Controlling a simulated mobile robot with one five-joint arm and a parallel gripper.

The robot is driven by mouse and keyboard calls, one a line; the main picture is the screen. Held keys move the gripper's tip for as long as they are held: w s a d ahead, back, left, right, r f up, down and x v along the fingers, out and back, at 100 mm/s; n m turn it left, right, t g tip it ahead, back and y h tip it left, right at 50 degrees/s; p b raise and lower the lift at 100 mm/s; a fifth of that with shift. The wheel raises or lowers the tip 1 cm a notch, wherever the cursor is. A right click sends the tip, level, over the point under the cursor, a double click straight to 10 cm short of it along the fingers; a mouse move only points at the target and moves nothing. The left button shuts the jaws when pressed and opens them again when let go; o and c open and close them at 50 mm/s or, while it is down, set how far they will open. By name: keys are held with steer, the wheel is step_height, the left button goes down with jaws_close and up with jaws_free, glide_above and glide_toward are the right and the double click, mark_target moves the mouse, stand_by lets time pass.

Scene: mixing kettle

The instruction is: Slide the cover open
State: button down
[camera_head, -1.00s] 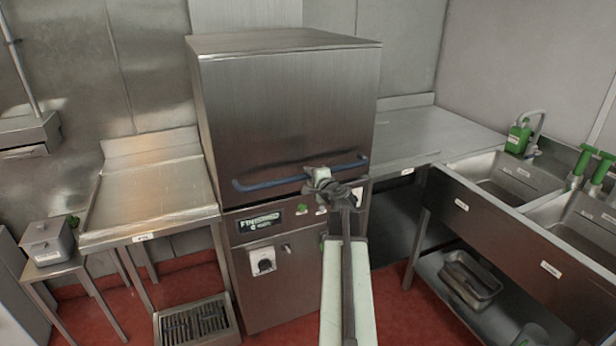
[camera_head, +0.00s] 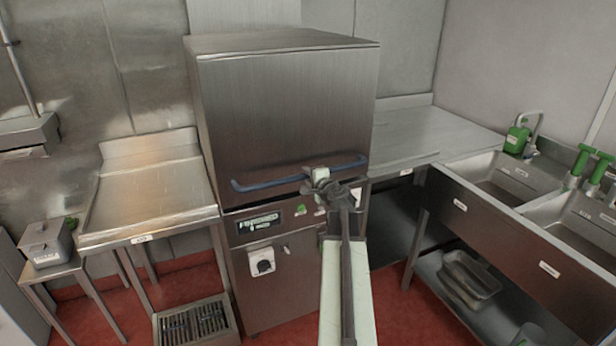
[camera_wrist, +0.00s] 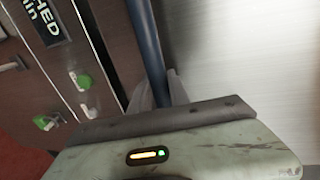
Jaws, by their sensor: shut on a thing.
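The cover is the tall steel hood (camera_head: 285,110) of the boxy machine in the head view. It sits down on the machine's front panel (camera_head: 265,250). A blue bar handle (camera_head: 255,184) runs across its lower front. My gripper (camera_head: 319,176) is at the handle, right of its middle. In the wrist view the handle (camera_wrist: 147,45) passes between the fingers of my gripper (camera_wrist: 160,90), which are shut on it. The fingertips are partly hidden in the head view by the wrist. The steel cover (camera_wrist: 240,50) fills the right of the wrist view.
A steel side table (camera_head: 150,200) stands left and a steel counter (camera_head: 430,135) right of the machine. Sinks (camera_head: 500,180) are at far right. A floor grate (camera_head: 197,325) lies at front left. The panel carries a display (camera_head: 258,222) and a knob (camera_head: 262,262).

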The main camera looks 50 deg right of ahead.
step_height(320, 180, up, 39)
steer(key=p, duration=3.8)
steer(key=shift+f, duration=0.3)
steer(key=c, duration=1.3)
jaws_free()
steer(key=shift+w, duration=0.1)
steer(key=shift+o, duration=0.2)
steer(key=p+v, duration=0.1)
steer(key=v, duration=0.7)
